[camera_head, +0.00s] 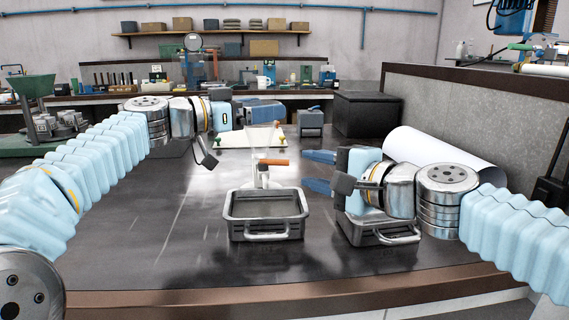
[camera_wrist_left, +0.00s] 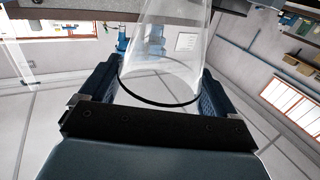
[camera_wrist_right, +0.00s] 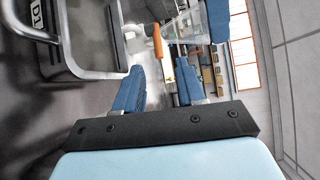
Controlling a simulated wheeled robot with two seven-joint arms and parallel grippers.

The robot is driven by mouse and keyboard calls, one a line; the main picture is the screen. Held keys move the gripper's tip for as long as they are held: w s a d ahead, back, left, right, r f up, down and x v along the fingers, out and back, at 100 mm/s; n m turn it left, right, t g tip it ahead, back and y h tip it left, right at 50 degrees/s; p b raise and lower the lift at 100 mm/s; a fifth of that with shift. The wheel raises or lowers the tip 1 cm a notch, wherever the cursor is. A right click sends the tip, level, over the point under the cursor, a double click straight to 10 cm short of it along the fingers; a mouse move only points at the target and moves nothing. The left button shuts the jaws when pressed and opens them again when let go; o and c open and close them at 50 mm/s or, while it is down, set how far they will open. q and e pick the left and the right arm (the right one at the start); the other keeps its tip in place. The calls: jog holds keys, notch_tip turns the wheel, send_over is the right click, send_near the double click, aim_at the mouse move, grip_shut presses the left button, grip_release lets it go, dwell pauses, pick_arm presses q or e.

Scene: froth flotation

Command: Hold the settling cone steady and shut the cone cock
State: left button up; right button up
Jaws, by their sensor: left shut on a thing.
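The settling cone (camera_head: 262,138) is clear and stands upright above a grey pan (camera_head: 233,210). My left gripper (camera_head: 280,110) is shut on the cone near its top; the left wrist view shows the clear cone wall (camera_wrist_left: 165,60) between both blue fingers, with a dark rim (camera_wrist_left: 160,103). The cone cock's orange handle (camera_head: 273,162) lies roughly level below the cone, pointing right. It also shows in the right wrist view (camera_wrist_right: 157,42). My right gripper (camera_head: 310,172) is open and empty, its fingers pointing at the cock from the right, a short gap away.
A second grey tray (camera_head: 400,236) stands beneath my right gripper. A white roll (camera_head: 440,150) and a black box (camera_head: 367,114) lie behind it. A white board (camera_head: 230,139) is behind the cone. The bench's left front (camera_head: 150,240) is clear.

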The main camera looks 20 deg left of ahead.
aim_at(284, 163)
jog(key=x, duration=0.7)
jog(key=shift+w+a, duration=0.1)
jog(key=shift+a, duration=0.15)
